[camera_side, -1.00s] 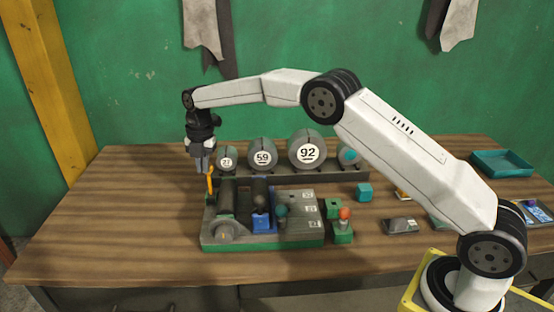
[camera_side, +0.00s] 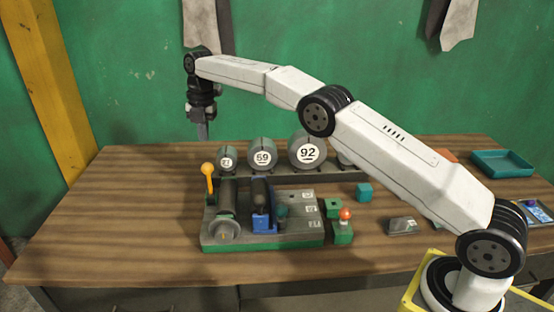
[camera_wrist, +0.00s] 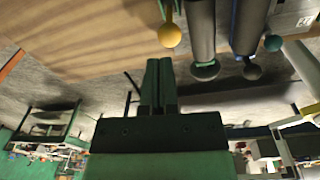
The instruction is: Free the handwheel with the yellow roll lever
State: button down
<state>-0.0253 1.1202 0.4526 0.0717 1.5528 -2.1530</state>
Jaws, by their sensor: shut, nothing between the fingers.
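The yellow roll lever (camera_side: 208,178) stands upright with its ball knob on top, at the left back of the green-based machine (camera_side: 265,245). Its yellow ball also shows at the top of the wrist view (camera_wrist: 169,36). The grey handwheel (camera_side: 224,232) is at the machine's front left, at the end of a dark roller (camera_side: 227,197). My gripper (camera_side: 204,133) is shut and empty, pointing down above and behind the lever, apart from it. In the wrist view the closed fingers (camera_wrist: 159,75) point towards the lever side, with a gap to the ball.
Round grey weights marked 59 (camera_side: 262,152) and 92 (camera_side: 307,150) stand on a rack behind the machine. A teal tray (camera_side: 502,163) lies far right. The left table is clear.

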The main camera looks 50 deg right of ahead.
jog(key=shift+w+d+r, duration=0.15)
jog(key=shift+d+r, duration=0.05)
jog(key=shift+r, duration=0.2)
jog(key=shift+d+r, duration=0.1)
jog(key=shift+r, duration=0.2)
dwell(0.6)
jog(key=s+f+m, duration=0.3)
jog(key=s+m, duration=0.5)
jog(key=s, duration=0.4)
jog(key=s+d+f+m+t, duration=0.1)
jog(key=s+f+m, duration=0.3)
jog(key=s+m, duration=0.4)
jog(key=s+d+f+m+t, duration=0.1)
jog(key=s+f+m, duration=0.2)
jog(key=s+m, duration=0.6)
jog(key=s, duration=0.7)
jog(key=shift+s+d+f+h, duration=0.15)
jog(key=shift+s+f+h, duration=0.1)
jog(key=shift+h, duration=0.15)
dwell(0.5)
